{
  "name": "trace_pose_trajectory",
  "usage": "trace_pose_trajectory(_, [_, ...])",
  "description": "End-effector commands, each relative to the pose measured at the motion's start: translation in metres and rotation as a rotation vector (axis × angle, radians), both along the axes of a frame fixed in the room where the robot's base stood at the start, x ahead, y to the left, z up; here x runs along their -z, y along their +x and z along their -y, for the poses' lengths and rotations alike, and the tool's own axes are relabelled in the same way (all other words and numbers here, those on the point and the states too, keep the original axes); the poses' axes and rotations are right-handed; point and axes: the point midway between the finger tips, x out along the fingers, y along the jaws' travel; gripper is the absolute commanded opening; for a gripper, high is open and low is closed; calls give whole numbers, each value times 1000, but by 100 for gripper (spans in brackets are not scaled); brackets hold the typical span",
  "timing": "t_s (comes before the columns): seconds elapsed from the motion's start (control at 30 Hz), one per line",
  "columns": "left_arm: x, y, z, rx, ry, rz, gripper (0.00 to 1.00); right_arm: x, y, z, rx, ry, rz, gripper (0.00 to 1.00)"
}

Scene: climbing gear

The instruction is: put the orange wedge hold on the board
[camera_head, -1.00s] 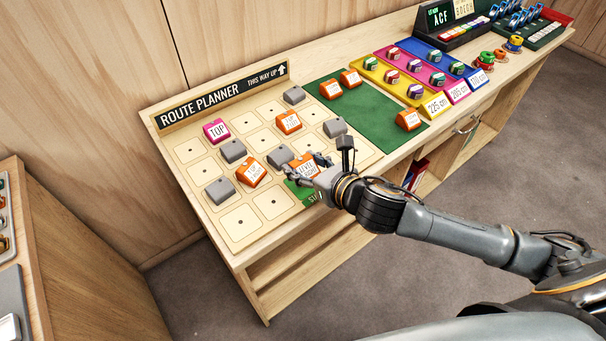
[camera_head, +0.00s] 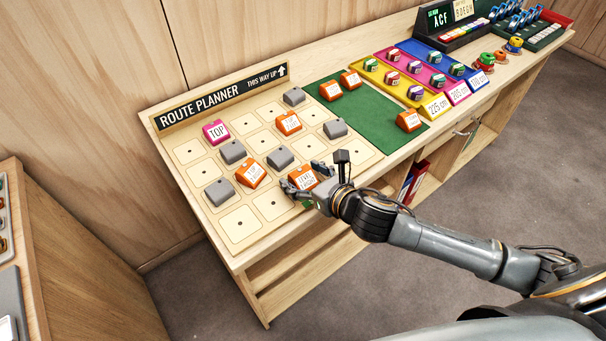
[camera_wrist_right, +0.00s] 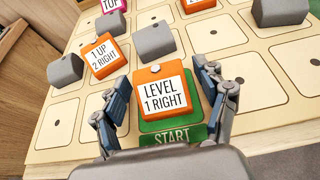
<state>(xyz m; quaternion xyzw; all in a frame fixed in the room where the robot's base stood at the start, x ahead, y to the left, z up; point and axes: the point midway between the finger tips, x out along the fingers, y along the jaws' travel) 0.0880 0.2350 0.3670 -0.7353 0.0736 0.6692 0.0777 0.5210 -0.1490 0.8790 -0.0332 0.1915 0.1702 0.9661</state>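An orange wedge hold labelled "LEVEL 1 RIGHT" (camera_head: 302,178) sits on the board's green START square, at the near edge of the board (camera_head: 240,223). In the right wrist view the hold (camera_wrist_right: 163,92) is upright, its label facing me, with green showing around its base. My right gripper (camera_wrist_right: 166,100) is open around it, one finger on each side. A gap shows between each finger and the hold. In the head view my right gripper (camera_head: 302,177) partly covers the hold. My left gripper is not in view.
The board also bears grey holds (camera_head: 232,152), a pink TOP hold (camera_head: 216,131) and orange holds (camera_head: 250,174). More orange holds (camera_head: 408,120) lie on the green mat (camera_head: 365,115) to the right. Coloured trays (camera_head: 437,105) stand beyond the mat.

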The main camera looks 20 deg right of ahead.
Motion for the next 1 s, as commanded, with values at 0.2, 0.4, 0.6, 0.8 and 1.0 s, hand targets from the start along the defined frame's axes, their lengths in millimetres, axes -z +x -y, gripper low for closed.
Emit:
trace_pose_trajectory(0.2, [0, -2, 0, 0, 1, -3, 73, -2, 0, 0, 0, 0, 1, 73])
trace_pose_trajectory(0.4, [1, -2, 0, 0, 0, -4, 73, -10, -18, 7, -2, -4, -1, 73])
trace_pose_trajectory(0.6, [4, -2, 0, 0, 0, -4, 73, -26, -57, 20, -3, -4, -3, 73])
trace_pose_trajectory(0.8, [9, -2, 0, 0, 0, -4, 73, -39, -89, 33, -1, -4, -4, 73])
trace_pose_trajectory(1.0, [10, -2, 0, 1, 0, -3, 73, -47, -103, 37, 0, -1, -1, 73])
